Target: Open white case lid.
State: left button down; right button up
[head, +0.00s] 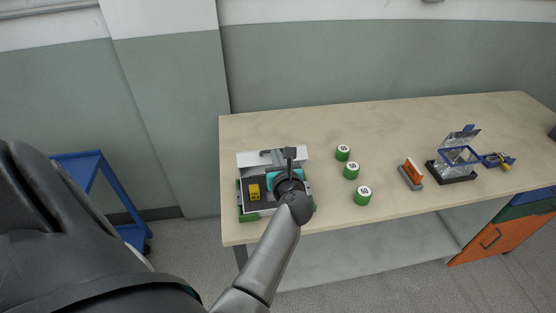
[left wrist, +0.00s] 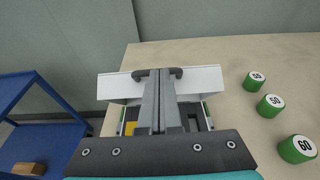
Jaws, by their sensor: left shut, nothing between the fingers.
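The white case (head: 241,186) stands at the left end of the table. Its lid (head: 246,159) is up at the back edge, leaving the dark inside in view with a yellow block (head: 254,191) in it. In the left wrist view the white lid (left wrist: 205,80) carries a dark handle (left wrist: 177,73). My left gripper (head: 290,153) reaches over the case. Its fingers (left wrist: 158,75) are shut and empty, in front of the lid at the handle's middle; whether they touch it I cannot tell. My arm hides the case's right part. My right gripper is not in view.
Farther right are an orange block in a dark holder (head: 411,175) and a clear fixture with blue parts (head: 458,158). A blue cart (head: 88,172) stands left of the table (head: 330,120). The table's back is clear.

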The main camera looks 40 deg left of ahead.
pick_arm(q)
jog(key=shift+w+a+r, duration=0.3)
jog(key=shift+a, duration=0.05)
dwell(0.4)
notch_tip(320, 180, up, 20)
jog(key=p, duration=0.5)
